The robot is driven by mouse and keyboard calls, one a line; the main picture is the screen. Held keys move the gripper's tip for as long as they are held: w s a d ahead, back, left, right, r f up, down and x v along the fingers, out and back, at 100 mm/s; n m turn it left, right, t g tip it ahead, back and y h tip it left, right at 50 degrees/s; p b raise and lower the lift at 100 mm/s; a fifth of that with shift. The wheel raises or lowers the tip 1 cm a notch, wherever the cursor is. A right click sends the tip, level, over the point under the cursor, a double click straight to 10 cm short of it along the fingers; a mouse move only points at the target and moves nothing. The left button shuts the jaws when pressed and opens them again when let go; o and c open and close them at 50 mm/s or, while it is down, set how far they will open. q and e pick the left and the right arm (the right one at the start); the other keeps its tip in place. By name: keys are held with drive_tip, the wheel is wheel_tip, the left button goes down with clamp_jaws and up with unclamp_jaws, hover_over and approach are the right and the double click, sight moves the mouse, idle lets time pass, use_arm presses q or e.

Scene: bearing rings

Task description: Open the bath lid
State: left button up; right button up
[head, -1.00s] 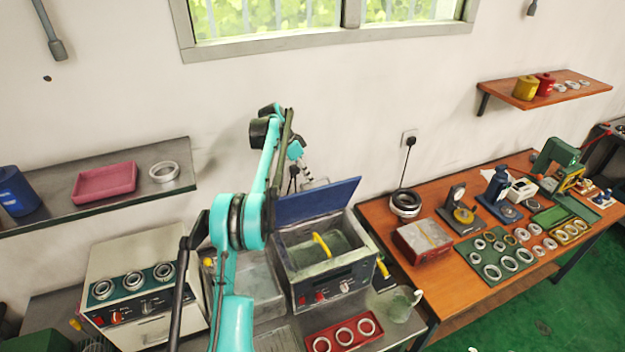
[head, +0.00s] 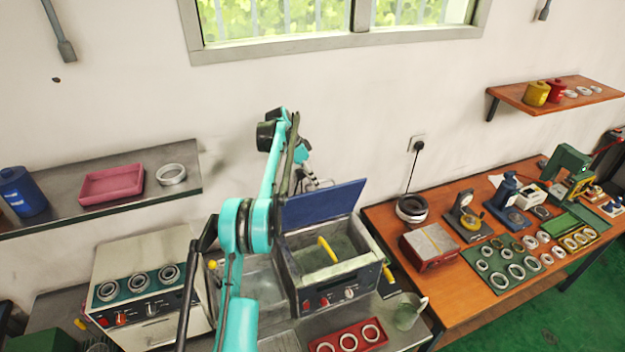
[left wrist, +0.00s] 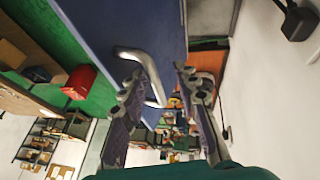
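The bath (head: 330,290) is a grey box with knobs on its front, on the metal bench. Its blue lid (head: 322,203) stands raised at the back, tilted up, and the inside is exposed. A yellow piece (head: 327,250) shows inside the bath. My left gripper (head: 308,178) is behind the raised lid, small and partly hidden in the head view. In the left wrist view the lid (left wrist: 125,25) fills the upper middle and its metal handle (left wrist: 146,68) reaches between the spread fingers of my left gripper (left wrist: 160,78). The fingers look open, not closed on the handle. My right gripper is not in view.
A unit with several rings on top (head: 145,290) stands left of the bath. A red ring tray (head: 348,338) and a glass jug (head: 408,312) are in front. A wooden table (head: 450,312) with parts is at right. A shelf (head: 100,205) hangs at left.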

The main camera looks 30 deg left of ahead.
use_arm(q)
drive_tip(key=v, duration=0.7)
drive_tip(key=shift+a, duration=0.25)
drive_tip(key=shift+r, duration=0.1)
drive_tip(key=shift+w+d, duration=0.1)
drive_tip(key=shift+d, duration=0.05)
